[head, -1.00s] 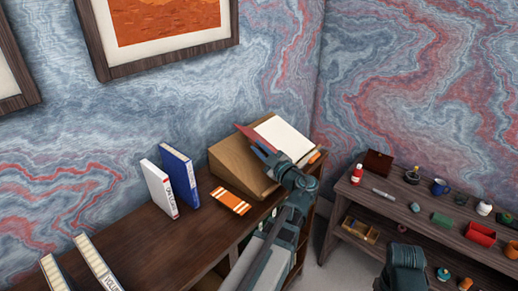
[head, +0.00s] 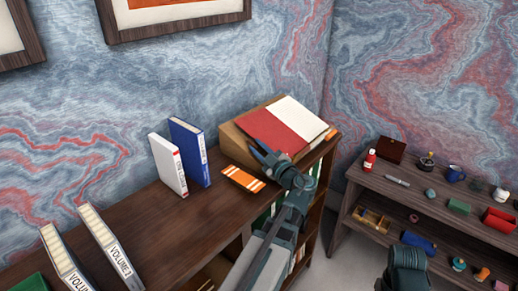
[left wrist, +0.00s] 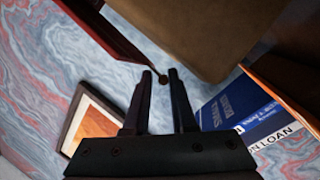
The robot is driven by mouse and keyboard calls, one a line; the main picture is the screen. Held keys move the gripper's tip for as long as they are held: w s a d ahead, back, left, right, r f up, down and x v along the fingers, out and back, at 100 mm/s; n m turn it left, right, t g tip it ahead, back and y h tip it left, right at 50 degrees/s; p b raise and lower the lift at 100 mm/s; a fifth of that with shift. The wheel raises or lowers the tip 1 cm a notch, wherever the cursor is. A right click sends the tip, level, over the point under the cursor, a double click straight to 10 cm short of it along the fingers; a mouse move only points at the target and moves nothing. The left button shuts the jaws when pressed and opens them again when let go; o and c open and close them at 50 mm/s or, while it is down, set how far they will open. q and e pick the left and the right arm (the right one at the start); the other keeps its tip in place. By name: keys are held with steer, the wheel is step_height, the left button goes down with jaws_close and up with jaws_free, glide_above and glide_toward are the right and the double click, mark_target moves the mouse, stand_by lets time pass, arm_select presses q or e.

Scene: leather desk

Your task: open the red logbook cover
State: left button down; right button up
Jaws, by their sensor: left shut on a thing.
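The red logbook (head: 284,126) lies open on a slanted wooden stand (head: 234,138) on the dark wooden shelf. Its red cover (head: 262,131) is laid over to the left, and the white page (head: 301,119) shows on the right. My left gripper (head: 262,154) is at the cover's lower left edge.
A white book (head: 168,165) and a blue book (head: 189,152) stand further left. A lower side table (head: 400,210) with several small items is on the right.

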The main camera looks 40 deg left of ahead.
stand_by(0.3)
arm_select(q)
steer(key=c, duration=0.6)
jaws_free()
steer(key=shift+w+f, duration=0.1)
steer(key=v, duration=1.3)
steer(key=shift+d+b, duration=0.3)
steer(key=shift+d, duration=0.1)
